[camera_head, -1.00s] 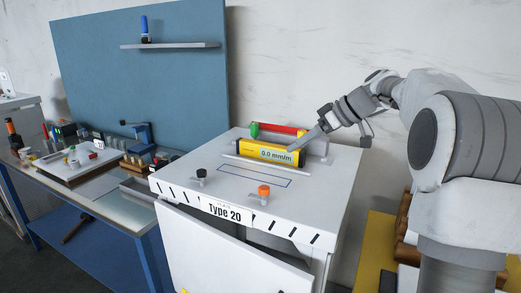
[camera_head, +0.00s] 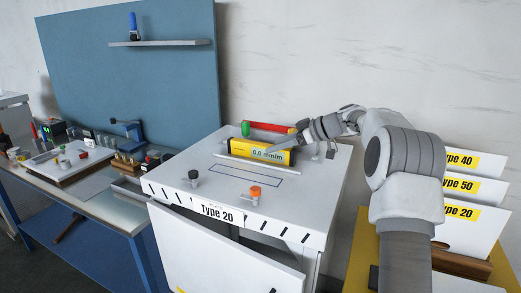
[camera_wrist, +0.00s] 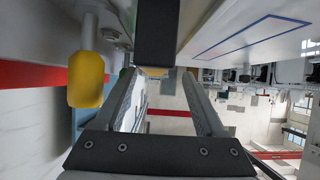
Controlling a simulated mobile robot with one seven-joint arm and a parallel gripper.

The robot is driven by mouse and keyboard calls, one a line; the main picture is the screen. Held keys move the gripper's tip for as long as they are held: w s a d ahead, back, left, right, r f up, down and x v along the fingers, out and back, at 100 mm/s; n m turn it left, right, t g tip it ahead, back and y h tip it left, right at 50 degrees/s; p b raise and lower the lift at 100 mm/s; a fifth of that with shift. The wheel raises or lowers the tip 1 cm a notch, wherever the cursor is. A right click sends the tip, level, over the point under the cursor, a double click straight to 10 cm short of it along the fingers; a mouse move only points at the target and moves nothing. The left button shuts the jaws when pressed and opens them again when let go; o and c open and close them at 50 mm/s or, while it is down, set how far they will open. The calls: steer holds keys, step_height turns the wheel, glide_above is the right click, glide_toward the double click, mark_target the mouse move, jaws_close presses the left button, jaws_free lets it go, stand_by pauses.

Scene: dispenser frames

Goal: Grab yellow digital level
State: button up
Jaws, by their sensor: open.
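The yellow digital level (camera_head: 240,148), with a display reading 0.0 mm/m, lies on the white top of the Type 20 cabinet (camera_head: 205,172), behind a thin pale bar. My gripper (camera_head: 292,142) is at the level's right end, reaching in from the right. In the wrist view my gripper (camera_wrist: 157,76) has its two fingers apart. A small yellow patch (camera_wrist: 155,71) shows between the fingertips, partly hidden by a dark block; I cannot tell whether it is the level. Contact with the level cannot be made out.
A black knob (camera_head: 194,174) and an orange knob (camera_head: 255,191) stand at the cabinet's front. A rounded yellow part (camera_wrist: 86,78) is left of my fingers. A blue workbench (camera_head: 95,230) stands at left.

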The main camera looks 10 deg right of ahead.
mark_target(267, 145)
steer(key=shift+x, duration=0.85)
steer(key=shift+w+r+p+x, duration=0.15)
steer(key=shift+p+x, duration=0.2)
steer(key=shift+x, duration=0.55)
steer(key=shift+w+r+p+x, duration=0.15)
steer(key=shift+p+x, duration=0.2)
steer(key=shift+x, duration=0.55)
steer(key=shift+w+p+x, duration=0.15)
steer(key=shift+p+x, duration=0.2)
steer(key=shift+x, duration=0.55)
steer(key=shift+d, duration=0.1)
steer(key=shift+s, duration=0.1)
jaws_close()
